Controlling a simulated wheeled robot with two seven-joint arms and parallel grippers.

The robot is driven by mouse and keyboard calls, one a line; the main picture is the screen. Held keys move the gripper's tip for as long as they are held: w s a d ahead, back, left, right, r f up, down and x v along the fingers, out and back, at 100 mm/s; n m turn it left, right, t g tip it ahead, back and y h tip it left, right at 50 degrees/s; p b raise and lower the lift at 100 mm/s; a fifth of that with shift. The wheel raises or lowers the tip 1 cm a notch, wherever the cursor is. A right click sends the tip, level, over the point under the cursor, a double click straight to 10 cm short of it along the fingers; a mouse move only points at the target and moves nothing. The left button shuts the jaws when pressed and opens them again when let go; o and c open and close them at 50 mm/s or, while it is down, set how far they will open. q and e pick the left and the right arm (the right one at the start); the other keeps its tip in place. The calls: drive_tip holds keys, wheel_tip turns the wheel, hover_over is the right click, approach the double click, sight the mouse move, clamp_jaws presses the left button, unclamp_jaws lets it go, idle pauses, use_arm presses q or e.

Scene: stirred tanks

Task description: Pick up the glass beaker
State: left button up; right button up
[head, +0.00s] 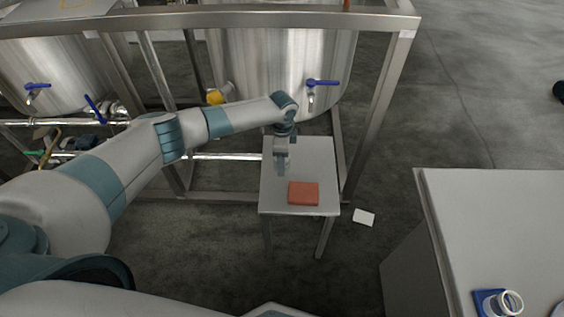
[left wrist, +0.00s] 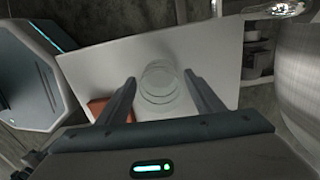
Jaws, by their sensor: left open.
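The glass beaker (left wrist: 159,84) is clear and round, and shows in the left wrist view on a small light table (left wrist: 215,65). My left gripper (left wrist: 162,92) is open, with a finger to either side of the beaker in that view. I cannot tell whether the fingers touch it. In the head view my left gripper (head: 281,160) points down over the small steel table (head: 315,160), and the beaker is hard to make out there. My right gripper is not in view.
A red-brown block (head: 303,193) lies near the table's front edge. Behind stand a steel tank (head: 275,65) with a blue-handled valve (head: 322,83) and a metal frame (head: 380,95). A grey counter (head: 500,215) at right carries a blue item (head: 489,301) and a white ring (head: 512,302).

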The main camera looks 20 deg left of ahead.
use_arm(q)
drive_tip(key=shift+c, duration=0.6)
drive_tip(key=c, duration=1)
drive_tip(key=shift+r, duration=0.1)
drive_tip(key=shift+r, duration=0.45)
drive_tip(key=r, duration=0.3)
drive_tip(key=shift+s+d+r, duration=0.1)
drive_tip(key=shift+d+r, duration=0.1)
drive_tip(key=shift+d, duration=0.05)
drive_tip(key=s+d+r, duration=0.3)
drive_tip(key=d+r, duration=0.3)
drive_tip(key=d, duration=0.4)
drive_tip(key=shift+s+d+r, duration=0.25)
drive_tip(key=shift+s+r, duration=0.05)
drive_tip(key=shift+s, duration=0.1)
